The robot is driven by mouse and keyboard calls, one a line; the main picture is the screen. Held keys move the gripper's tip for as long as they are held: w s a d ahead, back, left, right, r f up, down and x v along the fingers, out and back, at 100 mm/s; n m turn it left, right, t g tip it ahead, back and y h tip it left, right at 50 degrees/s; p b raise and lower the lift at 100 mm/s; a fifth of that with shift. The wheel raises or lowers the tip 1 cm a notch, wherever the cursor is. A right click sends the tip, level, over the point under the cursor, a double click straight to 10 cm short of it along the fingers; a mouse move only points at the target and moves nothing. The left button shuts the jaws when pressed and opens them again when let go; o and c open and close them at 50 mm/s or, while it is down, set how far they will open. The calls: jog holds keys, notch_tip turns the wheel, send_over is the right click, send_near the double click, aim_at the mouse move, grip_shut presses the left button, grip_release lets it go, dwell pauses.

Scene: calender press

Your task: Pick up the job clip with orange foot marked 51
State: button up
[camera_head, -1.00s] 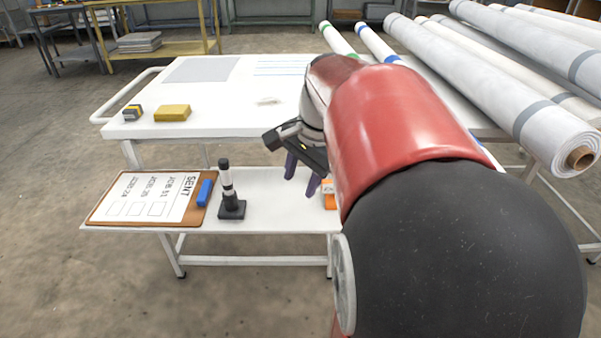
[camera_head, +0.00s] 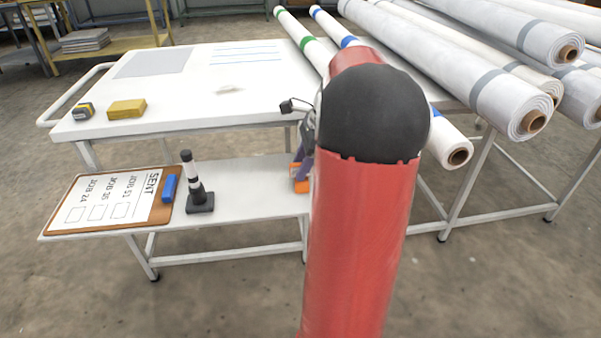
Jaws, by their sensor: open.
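An orange part (camera_head: 299,186), seemingly the foot of a job clip, shows on the lower shelf beside my arm. Most of it is hidden behind my gripper and arm, and no number on it can be read. My gripper (camera_head: 304,168) is at this orange part, with its purple fingers open and overlapping it in the picture. I cannot tell whether the part lies between the fingers or whether they touch it. A black-and-white upright clip with a black foot (camera_head: 198,196) stands on the same shelf to the left.
The white tabletop (camera_head: 190,103) above holds a yellow block (camera_head: 127,109) and a tape measure (camera_head: 84,111). Large white rolls (camera_head: 450,65) lie at right.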

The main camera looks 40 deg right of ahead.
jog(key=shift+w+a+f, duration=0.1)
jog(key=shift+a+f, duration=0.05)
jog(key=shift+f, duration=0.25)
jog(key=shift+c, duration=0.3)
grip_shut()
